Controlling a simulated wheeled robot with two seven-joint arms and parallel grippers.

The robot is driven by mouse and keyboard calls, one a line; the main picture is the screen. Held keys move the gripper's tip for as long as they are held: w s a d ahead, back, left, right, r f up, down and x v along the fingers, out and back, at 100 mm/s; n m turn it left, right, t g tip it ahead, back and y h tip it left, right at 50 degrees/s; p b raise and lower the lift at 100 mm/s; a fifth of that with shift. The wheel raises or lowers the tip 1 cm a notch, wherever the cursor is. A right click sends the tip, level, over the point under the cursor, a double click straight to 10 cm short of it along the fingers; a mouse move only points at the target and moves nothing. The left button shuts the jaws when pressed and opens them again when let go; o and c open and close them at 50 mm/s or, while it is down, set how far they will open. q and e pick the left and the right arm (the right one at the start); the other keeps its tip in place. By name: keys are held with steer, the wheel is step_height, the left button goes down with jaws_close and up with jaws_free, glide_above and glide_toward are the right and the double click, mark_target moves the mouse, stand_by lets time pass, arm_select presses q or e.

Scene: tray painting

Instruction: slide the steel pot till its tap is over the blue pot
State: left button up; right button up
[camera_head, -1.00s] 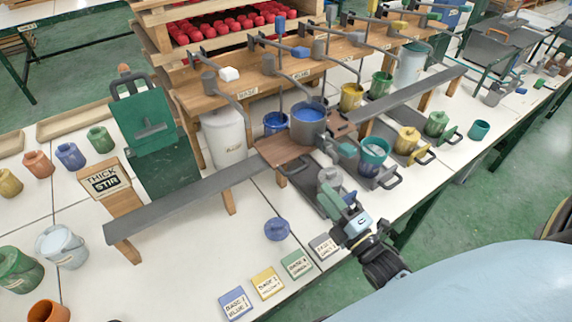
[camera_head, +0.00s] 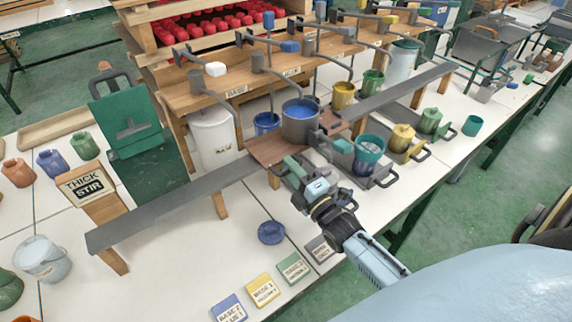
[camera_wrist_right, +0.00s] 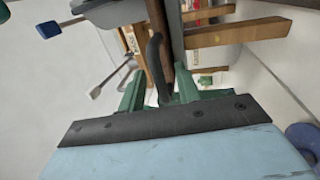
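The steel pot (camera_head: 300,124), with blue liquid inside, stands on a brown wooden board (camera_head: 272,150) between two grey rails. A teal block (camera_head: 342,146) shows at its right; I cannot tell if it is the tap. A blue pot (camera_head: 266,123) stands just behind and left of the steel pot; another blue pot (camera_head: 50,162) is at the far left. My right gripper (camera_head: 296,168) is just in front of the steel pot. In the right wrist view its green fingers (camera_wrist_right: 158,92) are apart, with a dark curved handle (camera_wrist_right: 156,62) between them. My left gripper is out of view.
A grey rail (camera_head: 170,206) runs left and another (camera_head: 400,92) right. A blue round item (camera_head: 271,232) and label cards (camera_head: 263,289) lie in front.

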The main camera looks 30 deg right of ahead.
steer(key=shift+x, duration=1.05)
steer(key=c, duration=0.7)
jaws_close()
